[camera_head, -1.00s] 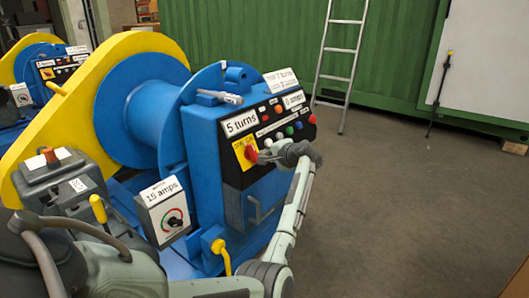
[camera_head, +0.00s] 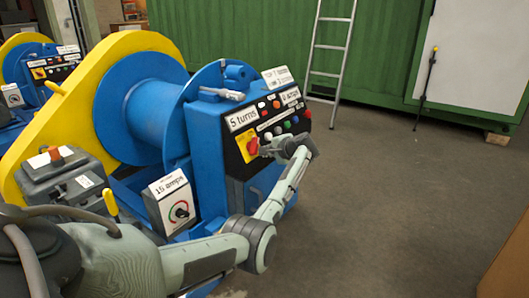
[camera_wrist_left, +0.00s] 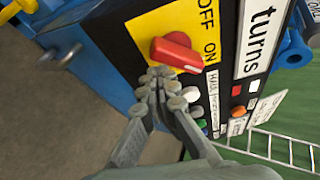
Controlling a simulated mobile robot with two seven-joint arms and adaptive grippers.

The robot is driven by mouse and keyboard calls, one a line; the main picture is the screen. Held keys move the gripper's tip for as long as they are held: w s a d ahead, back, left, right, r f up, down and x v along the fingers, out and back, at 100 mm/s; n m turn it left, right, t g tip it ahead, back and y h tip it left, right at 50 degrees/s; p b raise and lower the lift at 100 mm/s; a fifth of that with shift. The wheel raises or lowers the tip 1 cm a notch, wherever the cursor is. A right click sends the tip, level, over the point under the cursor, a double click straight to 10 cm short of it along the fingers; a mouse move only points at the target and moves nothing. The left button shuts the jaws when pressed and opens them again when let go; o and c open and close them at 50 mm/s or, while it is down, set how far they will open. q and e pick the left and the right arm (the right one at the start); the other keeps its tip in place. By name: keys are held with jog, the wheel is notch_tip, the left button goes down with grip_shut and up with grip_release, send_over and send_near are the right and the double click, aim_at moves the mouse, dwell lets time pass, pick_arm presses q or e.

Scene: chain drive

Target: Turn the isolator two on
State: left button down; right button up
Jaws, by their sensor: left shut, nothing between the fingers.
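The red isolator knob (camera_head: 253,145) sits on a yellow plate on the black control panel of the near blue winch. In the left wrist view the knob (camera_wrist_left: 177,53) is close, beside the words OFF and ON, and its long body slants toward the ON side. My left gripper (camera_head: 264,150) is shut and empty, with its fingertips beside the knob. In the left wrist view the fingertips (camera_wrist_left: 160,73) are at the knob's lower edge; I cannot tell whether they touch it. My right gripper is not in view.
Several coloured buttons (camera_head: 281,129) sit on the panel right of the knob. A "15 amps" box (camera_head: 174,205) stands at the panel's left. A second winch (camera_head: 42,72) is at the back left. A ladder (camera_head: 328,60) leans on the green container.

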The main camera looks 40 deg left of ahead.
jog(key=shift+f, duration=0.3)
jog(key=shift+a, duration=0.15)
